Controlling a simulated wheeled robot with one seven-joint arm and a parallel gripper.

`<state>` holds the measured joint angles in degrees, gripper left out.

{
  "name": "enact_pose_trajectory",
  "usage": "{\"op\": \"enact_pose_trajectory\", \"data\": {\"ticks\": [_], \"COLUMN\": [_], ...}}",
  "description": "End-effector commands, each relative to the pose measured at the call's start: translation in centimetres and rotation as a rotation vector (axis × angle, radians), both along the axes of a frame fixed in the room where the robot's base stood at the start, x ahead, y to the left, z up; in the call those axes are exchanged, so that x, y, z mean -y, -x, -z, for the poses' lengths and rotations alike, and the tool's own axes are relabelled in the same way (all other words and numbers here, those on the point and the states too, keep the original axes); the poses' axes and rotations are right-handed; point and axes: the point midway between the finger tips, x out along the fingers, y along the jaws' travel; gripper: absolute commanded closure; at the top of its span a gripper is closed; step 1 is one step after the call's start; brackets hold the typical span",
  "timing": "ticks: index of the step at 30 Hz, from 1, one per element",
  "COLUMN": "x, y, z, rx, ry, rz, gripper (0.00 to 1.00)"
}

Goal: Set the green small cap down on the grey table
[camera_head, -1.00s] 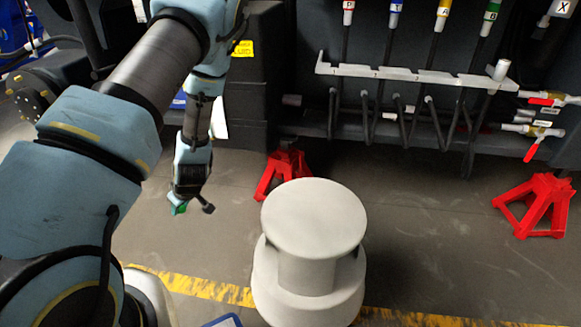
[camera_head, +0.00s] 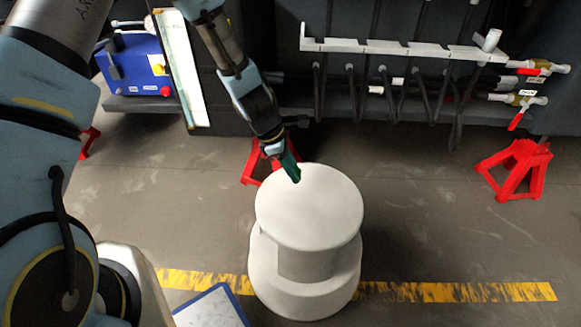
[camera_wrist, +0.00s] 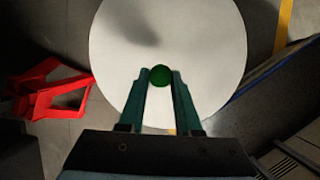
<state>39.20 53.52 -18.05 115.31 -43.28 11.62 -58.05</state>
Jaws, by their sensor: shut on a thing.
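My gripper (camera_head: 291,167) is at the far left rim of the round grey-white table (camera_head: 318,215) in the head view. In the wrist view my gripper (camera_wrist: 160,80) has its two green fingers shut on the round green small cap (camera_wrist: 160,75). The pale round table top (camera_wrist: 205,45) lies behind the cap in the wrist view. The cap is hard to tell from the green fingers in the head view. I cannot tell exactly how high the cap is above the table top.
A red jack stand (camera_head: 253,163) is on the floor behind the table, partly hidden. Another red jack stand (camera_head: 516,168) stands at right. A grey rack (camera_head: 400,48) with hanging hoses is behind. A blue-edged board (camera_head: 212,308) is at the front left. The table top looks bare.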

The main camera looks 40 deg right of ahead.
Motion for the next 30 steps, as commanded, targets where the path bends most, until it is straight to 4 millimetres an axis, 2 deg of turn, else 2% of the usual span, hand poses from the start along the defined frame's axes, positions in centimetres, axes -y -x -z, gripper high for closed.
{"op": "enact_pose_trajectory", "data": {"ticks": [13,30], "x": [-0.1,-0.1], "y": [-0.1,-0.1], "z": [-0.4,5.5], "rx": [0.000,0.000], "ry": [0.000,0.000], "rz": [0.001,0.003], "gripper": [1.00,1.00]}}
